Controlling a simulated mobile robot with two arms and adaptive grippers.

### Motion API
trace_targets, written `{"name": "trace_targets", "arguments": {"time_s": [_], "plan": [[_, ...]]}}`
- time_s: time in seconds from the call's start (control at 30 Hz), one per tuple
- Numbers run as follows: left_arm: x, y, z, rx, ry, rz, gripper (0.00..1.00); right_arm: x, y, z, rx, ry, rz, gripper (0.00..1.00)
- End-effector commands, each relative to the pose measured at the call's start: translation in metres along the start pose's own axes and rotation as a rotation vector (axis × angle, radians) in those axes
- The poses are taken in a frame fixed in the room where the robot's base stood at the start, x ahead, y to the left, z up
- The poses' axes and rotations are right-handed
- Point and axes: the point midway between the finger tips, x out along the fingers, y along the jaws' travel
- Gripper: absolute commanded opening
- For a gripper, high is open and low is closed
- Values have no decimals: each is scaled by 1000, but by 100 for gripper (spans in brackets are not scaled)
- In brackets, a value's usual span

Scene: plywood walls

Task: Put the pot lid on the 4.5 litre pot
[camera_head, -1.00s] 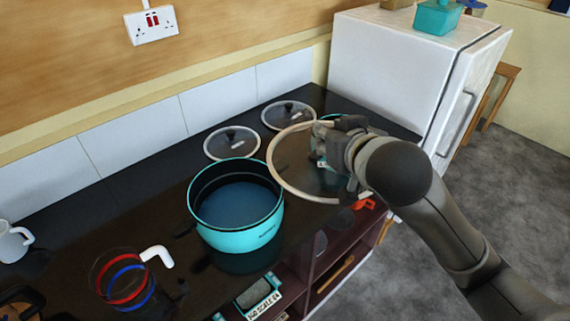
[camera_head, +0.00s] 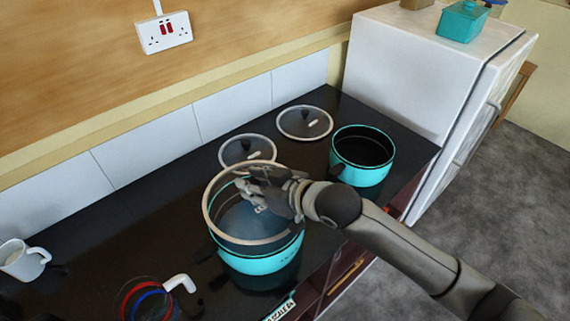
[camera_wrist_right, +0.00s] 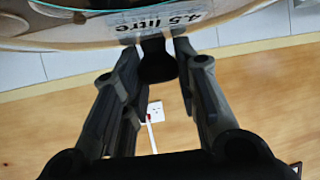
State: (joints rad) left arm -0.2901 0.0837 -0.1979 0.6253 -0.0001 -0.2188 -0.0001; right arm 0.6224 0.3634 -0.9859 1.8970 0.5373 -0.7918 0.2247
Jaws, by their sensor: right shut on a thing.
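My right gripper (camera_head: 252,190) is shut on the dark knob (camera_wrist_right: 157,62) of a glass pot lid with a beige rim (camera_head: 206,208). The label on the held lid (camera_wrist_right: 165,20) reads "4.5 litre" in the right wrist view. The pot's marking is too small to read. A second, smaller teal pot (camera_head: 362,172) stands open behind and to the right. My left gripper is out of view.
Two other glass lids lie on the black worktop behind the near pot: one close (camera_head: 247,150), one farther back (camera_head: 304,122). A white mug (camera_head: 22,262) and a clear jug with red and blue bands (camera_head: 150,302) stand left. A white fridge (camera_head: 410,75) bounds the right.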

Motion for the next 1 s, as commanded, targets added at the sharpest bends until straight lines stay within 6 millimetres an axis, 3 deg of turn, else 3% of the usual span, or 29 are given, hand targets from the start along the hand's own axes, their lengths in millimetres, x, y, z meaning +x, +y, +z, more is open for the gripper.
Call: {"name": "trace_targets", "arguments": {"time_s": [0.37, 0.63, 1.0], "plan": [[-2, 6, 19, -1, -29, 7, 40, 3, -4, -1, -8, 4, -13, 0], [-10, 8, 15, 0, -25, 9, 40, 2, -4, -3, -6, 4, -14, 0], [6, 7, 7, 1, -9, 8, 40, 16, -4, 26, -6, 4, -13, 0]]}}
